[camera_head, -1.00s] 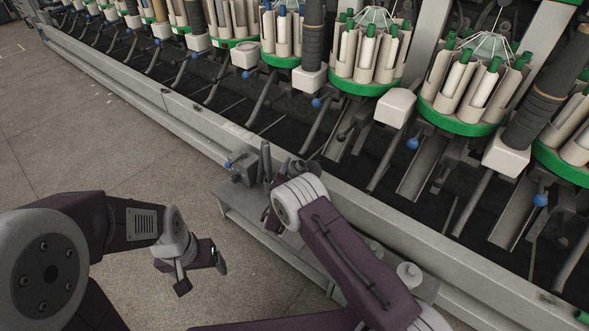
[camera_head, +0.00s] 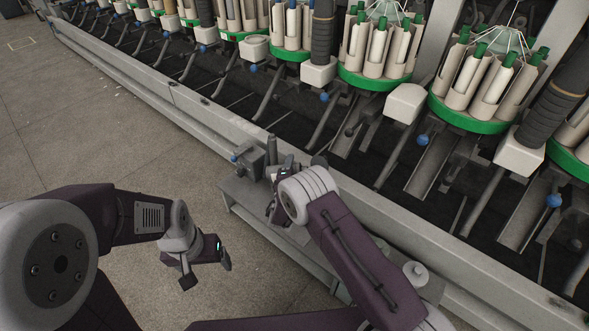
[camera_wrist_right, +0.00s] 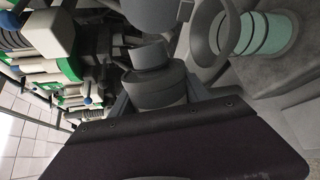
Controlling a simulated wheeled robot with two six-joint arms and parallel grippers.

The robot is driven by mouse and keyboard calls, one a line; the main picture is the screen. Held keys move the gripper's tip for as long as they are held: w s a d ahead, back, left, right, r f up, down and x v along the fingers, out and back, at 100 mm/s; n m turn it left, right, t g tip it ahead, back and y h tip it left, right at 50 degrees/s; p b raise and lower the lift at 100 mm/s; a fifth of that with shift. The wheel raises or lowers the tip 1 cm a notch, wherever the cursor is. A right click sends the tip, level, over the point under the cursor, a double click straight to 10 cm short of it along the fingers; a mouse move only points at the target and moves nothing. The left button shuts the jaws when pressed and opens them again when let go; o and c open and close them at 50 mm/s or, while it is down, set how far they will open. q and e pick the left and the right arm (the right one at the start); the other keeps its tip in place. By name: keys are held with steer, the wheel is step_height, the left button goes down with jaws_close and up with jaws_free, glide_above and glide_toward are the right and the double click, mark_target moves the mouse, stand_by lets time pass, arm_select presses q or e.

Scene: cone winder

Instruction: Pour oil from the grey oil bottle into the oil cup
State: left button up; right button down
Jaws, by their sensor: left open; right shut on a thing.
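My right gripper (camera_head: 271,208) is beside the small grey box on the bench, partly hidden behind its own wrist in the head view. In the right wrist view its fingers (camera_wrist_right: 158,98) are shut on a dark grey round body with a narrower neck, which I take to be the grey oil bottle (camera_wrist_right: 157,88). Its neck points up in that picture, close below another grey round part (camera_wrist_right: 150,14). I cannot tell whether that part is the oil cup, or whether any oil flows. My left gripper (camera_head: 207,272) is open and empty over the floor.
The grey box (camera_head: 251,163) with a blue knob stands on a low bench (camera_head: 236,195) against the machine's rail (camera_head: 215,116). A dark upright post (camera_head: 271,150) is close to my right gripper. A teal cylinder (camera_wrist_right: 270,34) and dark ring (camera_wrist_right: 213,42) show nearby. Floor at left is clear.

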steer(key=shift+a+r+m+y, duration=0.15)
steer(key=shift+r+m+y, duration=0.25)
steer(key=shift+r+m, duration=0.6)
steer(key=shift+f, duration=0.25)
steer(key=shift+r, duration=0.1)
stand_by(1.1)
steer(key=shift+a+r+n+h, duration=0.1)
steer(key=shift+r+n+h, duration=0.2)
steer(key=shift+n, duration=0.2)
steer(key=n, duration=0.2)
steer(key=shift+r+n+h, duration=0.25)
steer(key=shift+n+h, duration=0.05)
steer(key=shift+h, duration=0.1)
steer(key=r+n, duration=0.1)
steer(key=a+r+n+h+p, duration=0.1)
steer(key=n, duration=0.1)
steer(key=shift+w+a+n, duration=0.1)
steer(key=shift+n, duration=0.2)
steer(key=r+n, duration=0.1)
steer(key=n, duration=0.1)
steer(key=a+r+n+t+h, duration=0.1)
steer(key=n, duration=0.1)
steer(key=r+n, duration=0.1)
steer(key=n, duration=0.2)
steer(key=shift+w+a+t+h, duration=0.15)
steer(key=shift+a+t+h, duration=0.15)
steer(key=shift+h, duration=0.1)
